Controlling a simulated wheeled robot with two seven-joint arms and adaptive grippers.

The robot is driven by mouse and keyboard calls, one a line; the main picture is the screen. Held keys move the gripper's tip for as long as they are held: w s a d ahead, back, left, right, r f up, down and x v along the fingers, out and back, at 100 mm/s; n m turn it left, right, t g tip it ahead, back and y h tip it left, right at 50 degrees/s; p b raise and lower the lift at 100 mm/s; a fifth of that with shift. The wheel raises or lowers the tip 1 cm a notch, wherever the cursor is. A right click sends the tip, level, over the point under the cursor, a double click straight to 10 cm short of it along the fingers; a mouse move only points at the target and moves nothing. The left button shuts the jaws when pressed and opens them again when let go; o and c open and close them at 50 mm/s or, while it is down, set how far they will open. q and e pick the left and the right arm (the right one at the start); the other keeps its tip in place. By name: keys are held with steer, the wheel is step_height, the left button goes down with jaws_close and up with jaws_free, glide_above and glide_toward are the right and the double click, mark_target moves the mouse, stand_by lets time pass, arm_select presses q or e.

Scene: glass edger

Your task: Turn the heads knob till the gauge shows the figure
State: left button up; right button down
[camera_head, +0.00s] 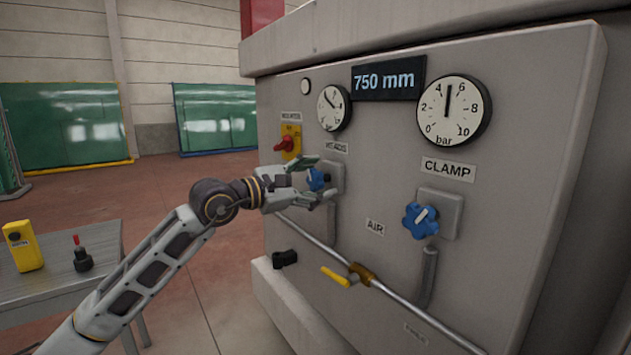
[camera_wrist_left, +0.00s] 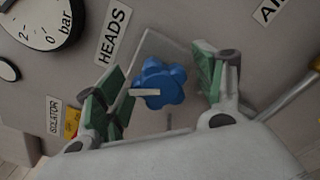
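The blue heads knob (camera_head: 318,179) sits on a grey square plate under a small label, on the left part of the machine's panel. My left gripper (camera_head: 318,180) is in front of it with one finger above and one below. In the left wrist view the knob (camera_wrist_left: 160,84) with its pale pointer bar lies between the open, green-padded fingers (camera_wrist_left: 158,88), with gaps on both sides. The heads gauge (camera_head: 333,106) is above the knob, its needle pointing to the upper left; its figures are too small to read. My right gripper is not in view.
A display (camera_head: 388,79) reads 750 mm. The clamp gauge (camera_head: 453,110) points near 5 bar above the blue clamp knob (camera_head: 421,220). A red isolator switch (camera_head: 286,143) is close left of my gripper. A yellow-handled valve (camera_head: 340,277) sits below. A grey table (camera_head: 60,280) stands left.

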arm_select(q)
steer(key=v, duration=1.2)
stand_by(0.8)
steer(key=shift+w, duration=0.1)
